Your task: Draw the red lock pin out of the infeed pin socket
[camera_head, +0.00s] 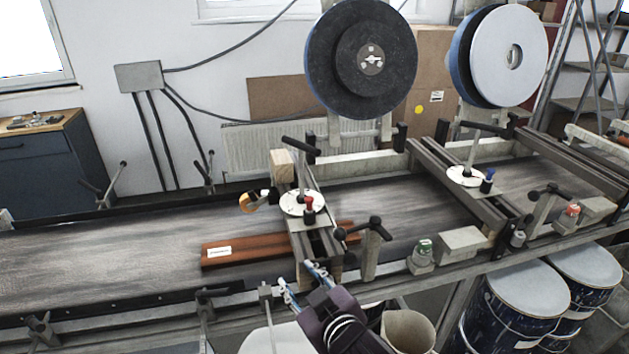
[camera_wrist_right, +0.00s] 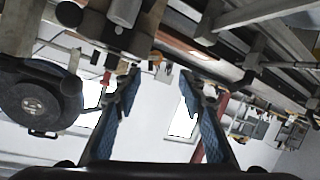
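The red lock pin (camera_head: 309,202) has a red top and stands upright in a dark socket (camera_head: 309,216) on the left cross-frame over the conveyor, beside a white round dial. My right gripper (camera_head: 302,280) is open and empty, in front of the frame and lower in the picture than the pin, apart from it. In the right wrist view my open right gripper (camera_wrist_right: 160,83) has nothing between its fingers. A small red piece (camera_wrist_right: 106,78) shows left of the left finger there; I cannot tell surely that it is the pin. My left gripper is not in view.
A reddish-brown board (camera_head: 235,248) lies on the belt (camera_head: 100,250) under the left frame. A black-knobbed handle (camera_head: 366,231) stands right of the pin. A blue-topped pin (camera_head: 488,179) stands on the right frame. A green-labelled jar (camera_head: 423,253) is on the front rail.

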